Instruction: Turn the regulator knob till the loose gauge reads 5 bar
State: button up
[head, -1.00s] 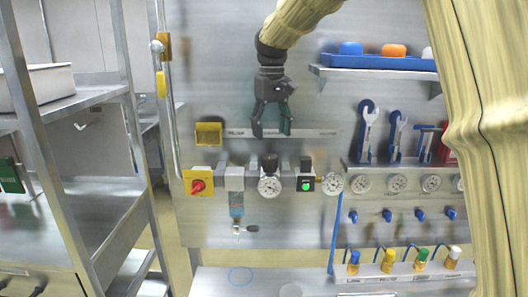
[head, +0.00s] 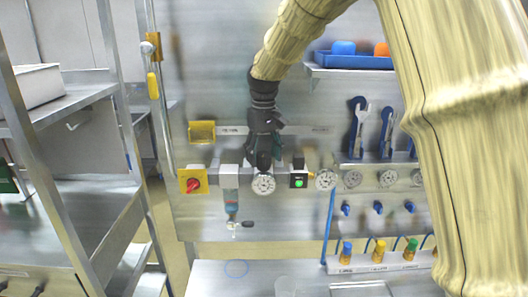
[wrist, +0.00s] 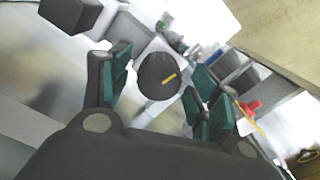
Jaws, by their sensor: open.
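The black regulator knob (wrist: 152,84) with a yellow mark lies between the two green-padded fingers in the wrist view. In the head view my gripper (head: 264,163) hides it. My gripper also shows in the wrist view (wrist: 163,82), open, with gaps visible beside the knob. A round white gauge (head: 264,185) sits directly below my gripper in the head view. Another gauge (head: 326,179) is to the right, past a box with a green light. I cannot tell which is the loose one, and both dials are too small to read.
On the line to the left are a red knob on a yellow plate (head: 192,182) and a filter bowl (head: 231,203). The black box with a green light (head: 298,180) is close right. A blue tray shelf (head: 350,60) is above right; wrenches (head: 358,128) hang below it.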

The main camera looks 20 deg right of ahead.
jog(key=shift+w+f, duration=0.2)
jog(key=shift+f, duration=0.2)
jog(key=shift+s, duration=0.15)
jog(key=shift+c, duration=0.6)
jog(key=c, duration=0.9)
jog(key=n, duration=0.4)
jog(key=shift+n, duration=0.4)
jog(key=n, duration=0.4)
jog(key=shift+n, duration=0.4)
